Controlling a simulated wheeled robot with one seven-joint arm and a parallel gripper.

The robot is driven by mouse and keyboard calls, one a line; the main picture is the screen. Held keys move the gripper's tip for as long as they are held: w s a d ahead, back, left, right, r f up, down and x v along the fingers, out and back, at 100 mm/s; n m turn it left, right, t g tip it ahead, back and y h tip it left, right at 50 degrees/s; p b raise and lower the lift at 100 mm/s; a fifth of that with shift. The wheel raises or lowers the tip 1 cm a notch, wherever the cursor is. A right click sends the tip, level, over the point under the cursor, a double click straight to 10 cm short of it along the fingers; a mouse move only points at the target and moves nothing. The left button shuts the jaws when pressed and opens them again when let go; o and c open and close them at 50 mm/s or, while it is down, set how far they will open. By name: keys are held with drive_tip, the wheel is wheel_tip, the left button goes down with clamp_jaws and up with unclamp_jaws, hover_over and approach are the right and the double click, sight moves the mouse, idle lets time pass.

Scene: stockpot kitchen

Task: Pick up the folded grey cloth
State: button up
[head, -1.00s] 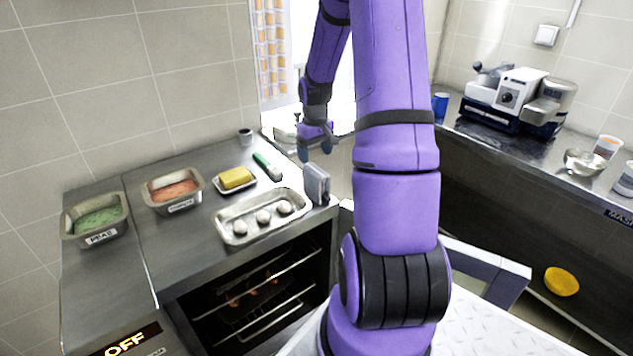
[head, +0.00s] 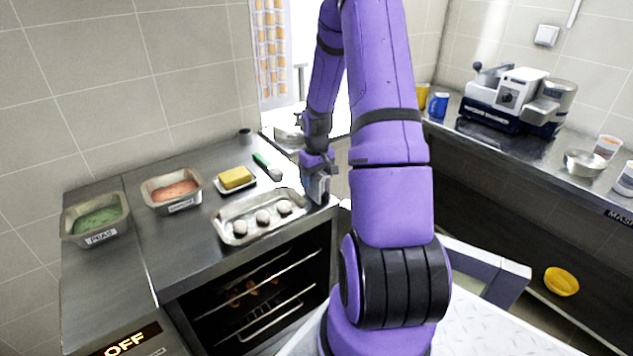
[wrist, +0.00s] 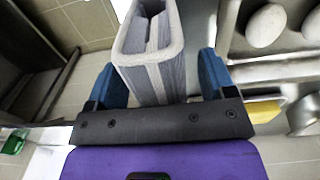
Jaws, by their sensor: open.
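The folded grey cloth (head: 323,194) stands upright on edge at the right end of the steel counter, beside the tray of white balls. In the wrist view the cloth (wrist: 152,50) shows its folded layers between my two blue fingers. My gripper (head: 316,182) is at the cloth, pointing down, and partly hides it in the head view. In the wrist view my gripper (wrist: 161,82) is open, with a finger on each side of the cloth. A gap shows on the right side; I cannot tell whether the left finger touches.
The metal tray (head: 232,241) with white balls is just left of the cloth. A green-handled tool (head: 265,163) and a yellow block (head: 236,178) on a white dish lie behind it. An open oven (head: 262,295) is below the counter. Pans of food stand further left.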

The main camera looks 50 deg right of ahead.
drive_tip(key=c, duration=1.1)
drive_tip(key=shift+r, duration=0.2)
drive_tip(key=shift+r, duration=0.65)
wheel_tip(320, 180, up, 2)
drive_tip(key=shift+s+r, duration=0.1)
drive_tip(key=s+r, duration=0.1)
drive_tip(key=s, duration=1.4)
drive_tip(key=shift+s+d, duration=0.4)
drive_tip(key=shift+d, duration=0.05)
drive_tip(key=shift+r, duration=0.1)
